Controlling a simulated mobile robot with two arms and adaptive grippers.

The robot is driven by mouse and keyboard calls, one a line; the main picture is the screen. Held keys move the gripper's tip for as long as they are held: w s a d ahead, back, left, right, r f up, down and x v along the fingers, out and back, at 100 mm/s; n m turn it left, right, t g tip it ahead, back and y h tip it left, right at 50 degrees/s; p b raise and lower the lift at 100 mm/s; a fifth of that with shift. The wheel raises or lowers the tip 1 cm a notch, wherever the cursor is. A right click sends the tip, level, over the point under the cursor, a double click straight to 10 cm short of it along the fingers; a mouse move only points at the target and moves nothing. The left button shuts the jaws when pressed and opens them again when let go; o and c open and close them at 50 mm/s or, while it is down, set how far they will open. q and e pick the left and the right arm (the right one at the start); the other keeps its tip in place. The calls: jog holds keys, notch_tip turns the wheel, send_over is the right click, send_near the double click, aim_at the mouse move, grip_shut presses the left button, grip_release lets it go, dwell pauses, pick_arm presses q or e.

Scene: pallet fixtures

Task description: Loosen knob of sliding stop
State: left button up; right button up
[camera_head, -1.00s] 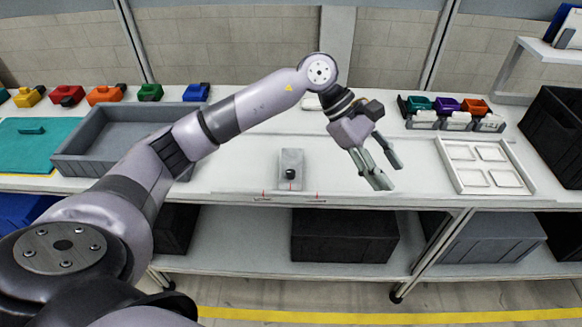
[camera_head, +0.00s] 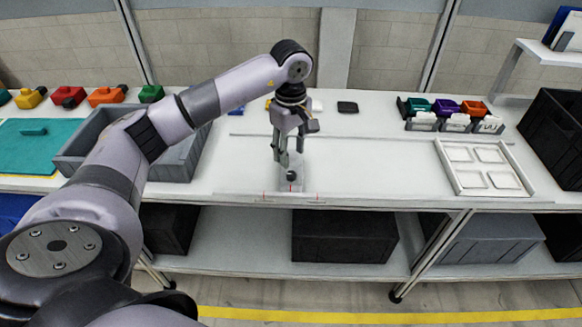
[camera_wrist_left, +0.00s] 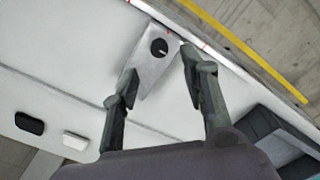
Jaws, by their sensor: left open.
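The sliding stop (camera_head: 298,186) is a small grey block near the front edge of the table, partly hidden by my gripper in the head view. Its round black knob (camera_head: 291,176) is on top, and a red line on the table lies just in front. In the wrist view, the knob (camera_wrist_left: 159,46) sits at the far end of the grey block (camera_wrist_left: 151,72). My left gripper (camera_head: 290,158) points down above the stop. It is open and empty, with its fingers (camera_wrist_left: 158,66) on either side of the block in the wrist view. My right gripper is not in view.
A grey tray (camera_head: 187,160) stands left of the stop. A white tray with compartments (camera_head: 444,150) lies to the right. The tabletop between the stop and white tray is clear.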

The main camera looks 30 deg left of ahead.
aim_at(291, 174)
pick_arm(q)
notch_tip(291, 174, down, 7)
jog(key=shift+f+p, duration=0.2)
jog(key=shift+p, duration=0.3)
jog(key=shift+c, duration=0.3)
grip_shut()
